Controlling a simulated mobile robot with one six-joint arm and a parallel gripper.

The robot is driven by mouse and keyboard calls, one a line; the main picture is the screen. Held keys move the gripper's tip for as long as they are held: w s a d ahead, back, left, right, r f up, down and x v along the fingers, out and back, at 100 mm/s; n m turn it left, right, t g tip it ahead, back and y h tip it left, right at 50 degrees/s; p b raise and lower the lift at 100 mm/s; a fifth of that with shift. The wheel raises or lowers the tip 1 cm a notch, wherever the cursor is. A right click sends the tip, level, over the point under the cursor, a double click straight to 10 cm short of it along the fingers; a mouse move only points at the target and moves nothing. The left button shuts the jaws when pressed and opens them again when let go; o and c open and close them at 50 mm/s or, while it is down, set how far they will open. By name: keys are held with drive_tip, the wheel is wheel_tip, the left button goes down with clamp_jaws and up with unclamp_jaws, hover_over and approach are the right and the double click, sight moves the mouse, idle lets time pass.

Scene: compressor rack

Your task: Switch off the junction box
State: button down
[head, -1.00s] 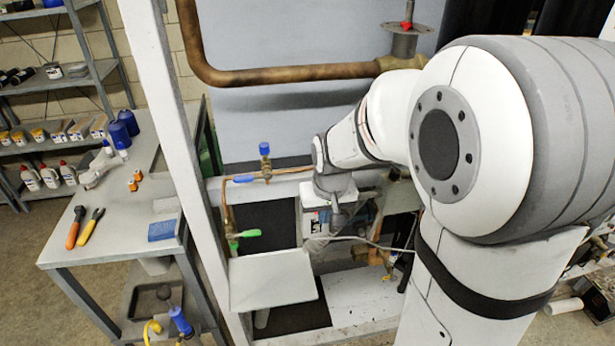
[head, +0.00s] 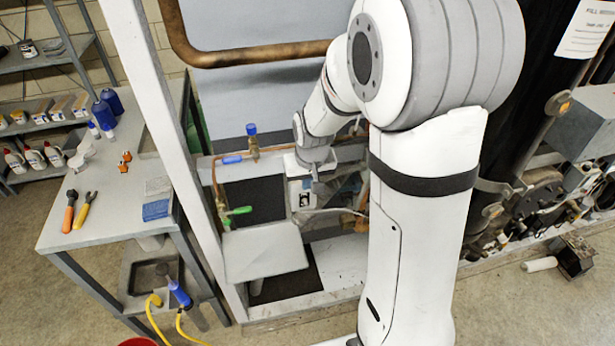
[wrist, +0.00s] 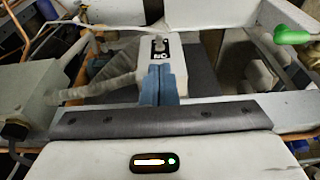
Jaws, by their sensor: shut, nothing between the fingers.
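The junction box (head: 297,190) is a pale grey box on the rack's lower part, partly hidden behind my wrist in the head view. In the wrist view its narrow face (wrist: 174,52) shows a black label plate with a small grey switch (wrist: 160,35) on it. My gripper (wrist: 160,68) has blue-grey fingers pressed together, with nothing between them. The fingertips appear just in front of the label plate, below the switch in the picture; whether they touch the box is unclear. The switch's position cannot be read.
A green-handled valve (head: 238,211) and a blue-handled valve (head: 252,140) sit on copper pipes to the left. A white post (head: 165,130) and a workbench (head: 110,220) with tools stand further left.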

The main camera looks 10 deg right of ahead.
sight(305, 200)
drive_tip(key=shift+p+x, duration=0.4)
drive_tip(key=shift+x, duration=2.75)
